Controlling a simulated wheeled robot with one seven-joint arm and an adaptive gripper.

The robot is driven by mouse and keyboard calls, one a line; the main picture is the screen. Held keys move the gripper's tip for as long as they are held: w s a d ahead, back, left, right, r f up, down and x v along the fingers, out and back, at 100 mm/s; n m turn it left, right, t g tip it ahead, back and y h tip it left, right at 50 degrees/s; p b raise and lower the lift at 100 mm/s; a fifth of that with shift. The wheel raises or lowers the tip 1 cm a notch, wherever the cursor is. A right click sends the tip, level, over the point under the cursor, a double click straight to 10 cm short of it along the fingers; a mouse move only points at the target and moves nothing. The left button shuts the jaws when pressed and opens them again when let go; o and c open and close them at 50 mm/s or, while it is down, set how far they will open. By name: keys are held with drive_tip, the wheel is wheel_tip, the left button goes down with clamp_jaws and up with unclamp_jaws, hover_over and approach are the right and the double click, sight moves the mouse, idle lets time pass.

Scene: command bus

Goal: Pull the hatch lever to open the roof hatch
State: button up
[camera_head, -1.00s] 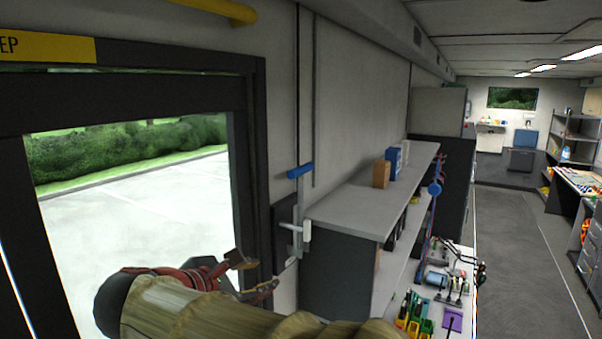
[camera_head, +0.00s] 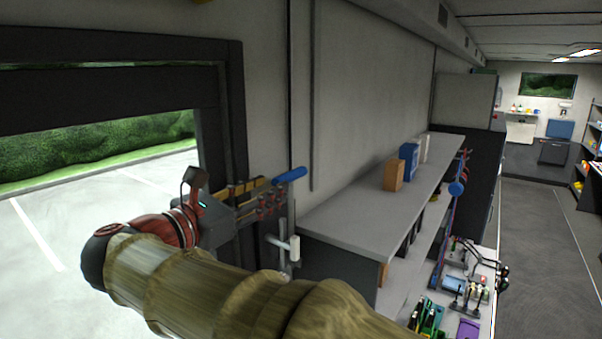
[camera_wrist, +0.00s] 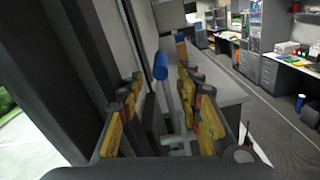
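The hatch lever's blue handle (camera_head: 290,174) sticks out on a grey upright bar by the wall, just right of the dark door frame. In the wrist view the blue handle (camera_wrist: 160,66) shows between the two yellow-and-black fingers, near their far ends. My gripper (camera_head: 270,193) is open, its fingers pointing right toward the handle. The wrist view shows a clear gap between the fingers (camera_wrist: 160,82); I cannot tell whether either touches the handle. The roof hatch is not in view.
A white-ended fitting (camera_head: 294,248) sits lower on the bar. A grey shelf unit (camera_head: 350,212) with boxes stands close to the right. The dark door frame (camera_head: 232,110) stands beside my gripper. The aisle floor (camera_head: 540,235) is clear at the right.

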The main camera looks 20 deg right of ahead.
sight(289, 178)
drive_tip(key=p+x, duration=0.1)
drive_tip(key=x, duration=0.6)
drive_tip(key=shift+w+d+r, duration=0.1)
drive_tip(key=shift+w+d, duration=0.1)
drive_tip(key=shift+d, duration=0.1)
drive_tip(key=shift+c, duration=1.2)
clamp_jaws()
